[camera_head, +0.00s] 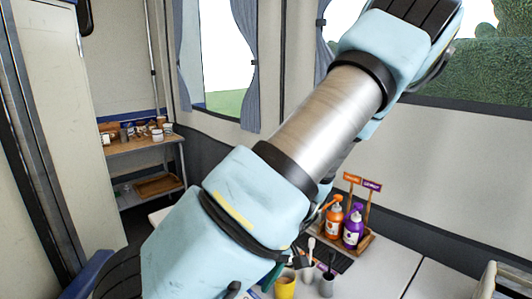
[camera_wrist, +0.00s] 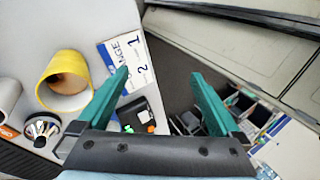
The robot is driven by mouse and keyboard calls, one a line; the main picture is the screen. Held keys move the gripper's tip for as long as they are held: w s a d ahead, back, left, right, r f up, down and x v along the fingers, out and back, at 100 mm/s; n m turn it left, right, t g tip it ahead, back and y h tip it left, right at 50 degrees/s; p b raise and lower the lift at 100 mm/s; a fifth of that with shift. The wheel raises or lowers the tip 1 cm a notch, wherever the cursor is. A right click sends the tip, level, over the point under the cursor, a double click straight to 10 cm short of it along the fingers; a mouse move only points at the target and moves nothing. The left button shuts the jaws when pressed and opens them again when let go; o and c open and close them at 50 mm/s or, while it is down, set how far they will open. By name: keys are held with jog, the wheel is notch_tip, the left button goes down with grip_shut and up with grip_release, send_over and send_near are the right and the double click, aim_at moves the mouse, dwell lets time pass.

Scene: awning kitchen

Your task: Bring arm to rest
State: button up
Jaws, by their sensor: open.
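My arm crosses the middle of the head view, its light blue links raised from lower left to upper right. My gripper (camera_wrist: 158,73) shows in the wrist view with its two green fingers wide apart and nothing between them. It points down over the edge of a white table (camera_wrist: 190,18). In the head view my gripper is mostly hidden behind the arm; only a bit of green shows low in the middle. A yellow cup (camera_wrist: 98,72) lies left of the fingers in the wrist view and also shows in the head view (camera_head: 285,287).
A printed card (camera_wrist: 135,48) and a small dark box (camera_wrist: 135,115) are near the left finger. An orange bottle (camera_head: 334,220) and a purple bottle (camera_head: 353,230) stand in a wooden holder by the wall. A grey cup (camera_head: 327,286) stands near the yellow one. Shelves (camera_head: 150,148) stand farther back.

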jog(key=w+a+r+m+t+h, duration=0.2)
jog(key=w+r+m+h, duration=0.1)
jog(key=r, duration=0.5)
jog(key=w+a+r+m+t+h, duration=0.2)
jog(key=w+r+m+t+h, duration=0.1)
jog(key=r, duration=0.5)
notch_tip(320, 180, down, 11)
jog(key=s+g+b, duration=0.1)
jog(key=s+b, duration=0.1)
jog(key=b, duration=0.8)
jog(key=shift+d+r, duration=0.15)
jog(key=shift+c, duration=0.2)
